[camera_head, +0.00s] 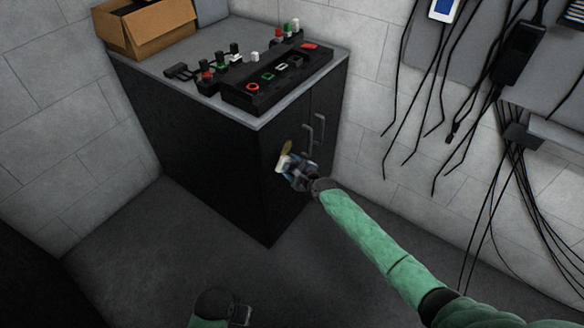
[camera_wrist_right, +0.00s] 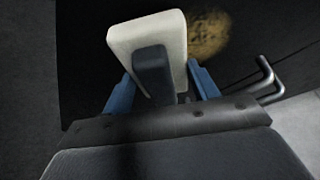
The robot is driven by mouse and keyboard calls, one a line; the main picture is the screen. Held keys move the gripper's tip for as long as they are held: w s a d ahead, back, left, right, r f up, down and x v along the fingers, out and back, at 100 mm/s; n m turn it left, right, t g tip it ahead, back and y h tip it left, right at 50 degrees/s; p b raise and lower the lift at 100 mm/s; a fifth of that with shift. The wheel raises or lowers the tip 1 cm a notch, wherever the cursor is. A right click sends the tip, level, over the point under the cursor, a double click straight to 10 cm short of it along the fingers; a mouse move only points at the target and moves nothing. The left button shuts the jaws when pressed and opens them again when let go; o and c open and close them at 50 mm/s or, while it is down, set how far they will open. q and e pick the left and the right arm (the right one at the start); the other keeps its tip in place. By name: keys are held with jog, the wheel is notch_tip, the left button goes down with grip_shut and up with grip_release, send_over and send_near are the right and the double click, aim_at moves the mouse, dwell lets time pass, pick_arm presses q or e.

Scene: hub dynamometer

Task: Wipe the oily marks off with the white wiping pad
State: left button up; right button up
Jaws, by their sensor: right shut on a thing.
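A yellowish-brown oily mark (camera_head: 287,147) is on the black front of the cabinet (camera_head: 200,150), left of the door handles. It also shows in the right wrist view (camera_wrist_right: 209,34), just right of the pad. My right gripper (camera_head: 291,170) is shut on the dark grip of the white wiping pad (camera_head: 283,161). In the right wrist view the pad's white block (camera_wrist_right: 140,32) stands beyond the blue fingers, close to the cabinet face. I cannot tell whether it touches. My left gripper (camera_head: 241,315) is low at the bottom edge, away from the cabinet; its jaws are unclear.
Two metal door handles (camera_head: 319,128) stick out near the pad. A control panel (camera_head: 275,80) with buttons and an open cardboard box (camera_head: 150,28) sit on the cabinet top. Black cables (camera_head: 440,110) hang on the right wall. The floor before the cabinet is clear.

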jog(key=shift+w+a, duration=0.5)
jog(key=shift+a, duration=0.15)
dwell(0.3)
jog(key=shift+b, duration=0.3)
